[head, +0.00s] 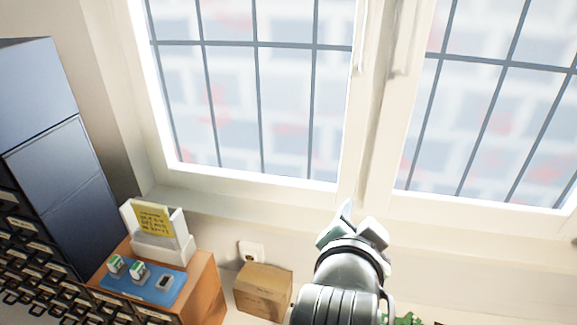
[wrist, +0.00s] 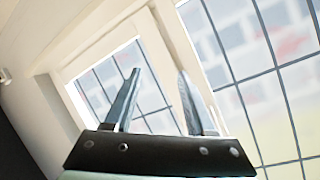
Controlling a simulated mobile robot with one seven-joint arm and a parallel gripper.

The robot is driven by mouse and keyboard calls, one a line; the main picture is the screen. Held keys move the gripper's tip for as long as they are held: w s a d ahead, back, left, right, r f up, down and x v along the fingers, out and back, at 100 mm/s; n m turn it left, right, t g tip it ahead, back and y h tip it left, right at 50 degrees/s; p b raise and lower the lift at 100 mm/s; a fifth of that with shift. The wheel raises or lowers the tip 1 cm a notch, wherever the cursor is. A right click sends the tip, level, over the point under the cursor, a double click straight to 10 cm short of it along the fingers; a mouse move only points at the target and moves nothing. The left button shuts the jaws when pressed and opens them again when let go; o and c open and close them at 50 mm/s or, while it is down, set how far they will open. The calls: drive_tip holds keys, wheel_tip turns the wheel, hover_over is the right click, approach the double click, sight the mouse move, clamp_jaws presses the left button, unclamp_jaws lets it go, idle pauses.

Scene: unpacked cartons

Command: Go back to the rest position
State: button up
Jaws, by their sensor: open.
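My gripper (head: 345,212) is raised in front of the window, at the lower middle of the head view. In the wrist view my gripper (wrist: 160,82) shows two fingers standing apart with nothing between them, pointing up toward the window. The fingers are partly hidden by the wrist in the head view. My arm comes up from the bottom edge of the head view.
A cardboard box (head: 264,290) stands left of my arm. Further left, a wooden box (head: 205,290) bears a blue mat (head: 127,285) with small items and a white holder (head: 172,250) with a yellow note (head: 154,219). Dark cabinets (head: 50,150) line the left. The window (head: 260,100) fills the back.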

drive_tip(key=a+r+n+t+y, duration=0.1)
drive_tip(key=a+r+n+t, duration=0.15)
drive_tip(key=r, duration=0.45)
drive_tip(key=a+r+n+t, duration=0.1)
drive_tip(key=a+r+t, duration=0.15)
drive_tip(key=r, duration=0.35)
drive_tip(key=s+a+r+n+t+y, duration=0.2)
drive_tip(key=s+r+t, duration=0.3)
drive_tip(key=r, duration=0.6)
drive_tip(key=s+a+r+n+t+y, duration=0.1)
drive_tip(key=s+a+r+n+t, duration=0.3)
drive_tip(key=r, duration=0.7)
drive_tip(key=s+n, duration=0.1)
drive_tip(key=s, duration=0.1)
drive_tip(key=shift+s+t+y, duration=0.35)
drive_tip(key=shift+t+y, duration=0.05)
drive_tip(key=shift+a, duration=0.1)
drive_tip(key=shift+c, duration=0.5)
